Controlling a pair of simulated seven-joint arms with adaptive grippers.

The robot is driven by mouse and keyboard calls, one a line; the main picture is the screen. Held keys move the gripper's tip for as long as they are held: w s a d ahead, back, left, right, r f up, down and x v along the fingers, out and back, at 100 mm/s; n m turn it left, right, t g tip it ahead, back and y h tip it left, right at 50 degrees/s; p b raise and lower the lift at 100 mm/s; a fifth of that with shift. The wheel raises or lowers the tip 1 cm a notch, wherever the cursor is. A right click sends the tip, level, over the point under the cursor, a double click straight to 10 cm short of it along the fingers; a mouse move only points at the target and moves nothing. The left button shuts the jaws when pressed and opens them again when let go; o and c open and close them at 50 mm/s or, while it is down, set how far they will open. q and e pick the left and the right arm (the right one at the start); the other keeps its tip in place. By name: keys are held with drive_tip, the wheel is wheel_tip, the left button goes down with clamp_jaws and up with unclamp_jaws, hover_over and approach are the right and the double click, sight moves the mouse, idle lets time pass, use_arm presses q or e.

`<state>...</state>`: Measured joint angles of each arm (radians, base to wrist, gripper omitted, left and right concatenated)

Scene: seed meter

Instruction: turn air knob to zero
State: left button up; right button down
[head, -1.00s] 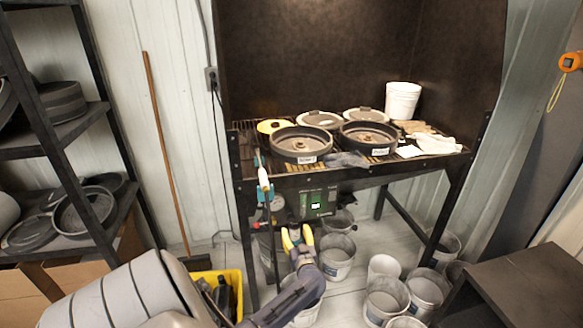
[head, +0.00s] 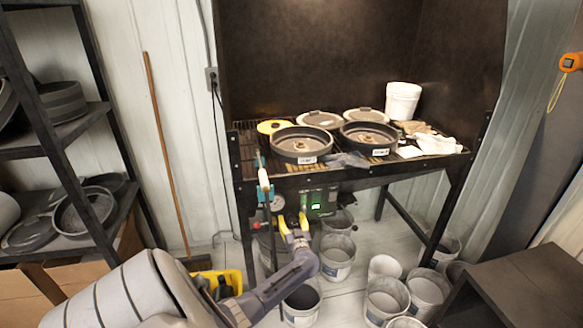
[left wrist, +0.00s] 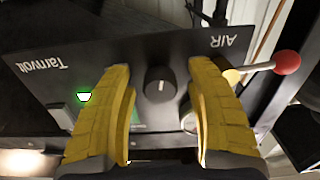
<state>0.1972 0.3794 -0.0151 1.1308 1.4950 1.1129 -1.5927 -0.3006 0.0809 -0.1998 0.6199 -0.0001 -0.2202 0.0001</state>
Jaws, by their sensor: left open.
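A black round knob (left wrist: 160,85) with a pale pointer line sits on the dark control panel (left wrist: 50,82), between my left gripper's fingers in the left wrist view. The panel appears upside down there, with "AIR" printed at upper right and "Tarnvolt" at left. My left gripper (head: 292,222) has yellow fingers, open and empty, in front of the panel under the bench in the head view. The fingers appear apart from the knob, with a gap on each side. The knob's scale is not readable. My right gripper is not in view.
A lever with a red ball (left wrist: 287,62) sticks out beside the panel. A green display (left wrist: 84,97) glows on it. The bench (head: 400,172) above holds round pans. Several buckets (head: 337,252) stand on the floor beneath. A yellow crate (head: 228,279) is at left.

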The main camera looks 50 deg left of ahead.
use_arm(q)
clamp_jaws()
idle(0.4)
